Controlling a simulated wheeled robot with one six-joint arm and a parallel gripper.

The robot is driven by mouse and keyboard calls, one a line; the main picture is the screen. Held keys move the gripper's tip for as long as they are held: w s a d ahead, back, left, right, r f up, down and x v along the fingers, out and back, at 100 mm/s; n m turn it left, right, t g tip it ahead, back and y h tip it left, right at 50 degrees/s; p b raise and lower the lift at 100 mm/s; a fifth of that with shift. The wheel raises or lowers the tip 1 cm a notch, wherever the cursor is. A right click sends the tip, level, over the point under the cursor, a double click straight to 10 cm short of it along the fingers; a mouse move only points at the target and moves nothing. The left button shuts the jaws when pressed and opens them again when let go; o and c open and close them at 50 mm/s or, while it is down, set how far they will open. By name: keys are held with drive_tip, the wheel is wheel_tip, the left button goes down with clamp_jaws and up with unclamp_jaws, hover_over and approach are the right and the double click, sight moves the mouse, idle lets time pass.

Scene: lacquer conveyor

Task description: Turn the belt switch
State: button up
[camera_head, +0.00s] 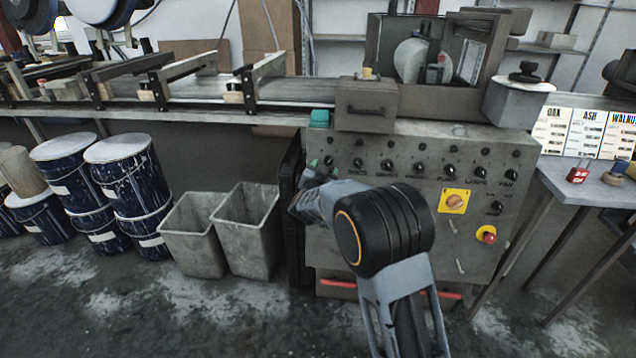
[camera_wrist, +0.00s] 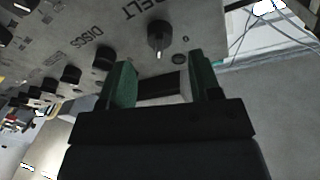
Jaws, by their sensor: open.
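The belt switch (camera_wrist: 160,40) is a black knob with a pale mark on its edge, on a grey panel beside the printed word BELT. In the wrist view it stands just beyond my fingertips, about in line with the gap between them. My gripper (camera_wrist: 160,66) has green fingers that are apart, with nothing between them; they do not appear to touch the knob. In the head view my gripper (camera_head: 320,170) is at the left end of the control panel (camera_head: 400,230), and the arm hides part of the panel.
The DISCS knob (camera_wrist: 103,58) and several similar knobs run along the panel in a row. A yellow-plated switch (camera_head: 454,201) and a red emergency button (camera_head: 486,235) sit further right. Grey bins (camera_head: 247,230) stand left of the panel. The conveyor (camera_head: 200,90) runs behind.

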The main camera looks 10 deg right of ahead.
drive_tip(key=p+v, duration=0.1)
drive_tip(key=v, duration=0.8)
drive_tip(key=shift+s, duration=0.15)
drive_tip(key=s+r+n+g+y+p, duration=0.1)
drive_tip(key=s+r+n+y+p, duration=0.15)
drive_tip(key=r+p, duration=0.25)
drive_tip(key=s+a+r+n+g+y+p, duration=0.1)
drive_tip(key=s+r+n+y+p, duration=0.1)
drive_tip(key=r+y+p, duration=0.3)
drive_tip(key=s+r+n+g+y+p, duration=0.2)
drive_tip(key=s+r+p, duration=0.15)
drive_tip(key=r, duration=0.25)
drive_tip(key=s+d+r+g+p, duration=0.2)
drive_tip(key=s+g+p, duration=0.1)
drive_tip(key=s, duration=0.4)
drive_tip(key=s+d+r+n+g+h+p, duration=0.1)
drive_tip(key=s+d+r+g+p, duration=0.1)
drive_tip(key=s+p, duration=0.3)
drive_tip(key=s+d+r+n+g+h+p, duration=0.1)
drive_tip(key=s+d+r+g+p, duration=0.1)
drive_tip(key=s, duration=0.7)
drive_tip(key=shift+d+r+g+p, duration=0.35)
drive_tip(key=shift+r+g+p, duration=0.4)
drive_tip(key=shift+p, duration=0.3)
